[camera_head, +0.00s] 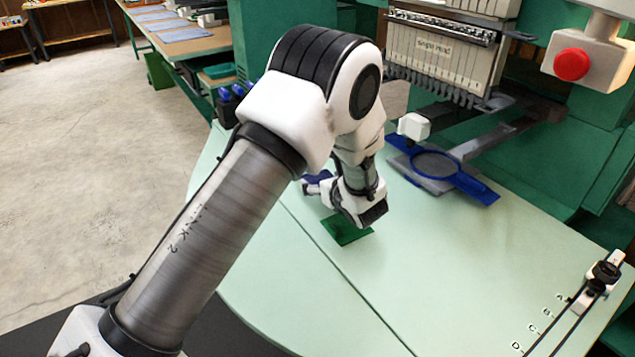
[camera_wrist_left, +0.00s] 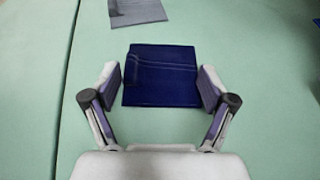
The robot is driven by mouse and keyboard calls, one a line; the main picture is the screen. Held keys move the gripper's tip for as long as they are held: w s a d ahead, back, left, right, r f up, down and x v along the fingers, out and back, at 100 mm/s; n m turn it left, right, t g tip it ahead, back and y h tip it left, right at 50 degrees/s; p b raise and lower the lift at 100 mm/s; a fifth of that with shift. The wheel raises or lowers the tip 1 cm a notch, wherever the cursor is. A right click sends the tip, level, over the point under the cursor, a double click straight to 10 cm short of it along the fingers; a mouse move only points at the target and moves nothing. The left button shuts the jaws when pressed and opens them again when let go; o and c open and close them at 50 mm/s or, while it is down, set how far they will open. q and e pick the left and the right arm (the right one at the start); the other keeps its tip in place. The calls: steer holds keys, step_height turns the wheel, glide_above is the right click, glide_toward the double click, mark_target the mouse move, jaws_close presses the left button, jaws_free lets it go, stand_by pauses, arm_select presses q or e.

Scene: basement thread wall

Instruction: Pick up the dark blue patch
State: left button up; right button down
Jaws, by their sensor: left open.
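The dark blue patch (camera_wrist_left: 160,82) lies flat on the pale green table top in the left wrist view. It is roughly square, with stitched seams across its upper part. My left gripper (camera_wrist_left: 157,92) is open, with one finger at each side of the patch, close to its edges. I cannot tell whether the fingers touch it. In the head view my left gripper (camera_head: 316,187) is low over the table. Dark blue shows around its fingers there, but I cannot tell patch from finger pads. My right gripper is not in view.
A green patch (camera_head: 347,229) lies on the table beside my left wrist. A grey patch (camera_wrist_left: 137,11) lies beyond the blue one. A blue hoop frame (camera_head: 437,165) sits under the embroidery machine (camera_head: 440,52) at the right. A seam crosses the table.

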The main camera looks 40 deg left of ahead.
arm_select(q)
steer(key=shift+s, duration=0.1)
steer(key=c, duration=0.7)
steer(key=c, duration=0.4)
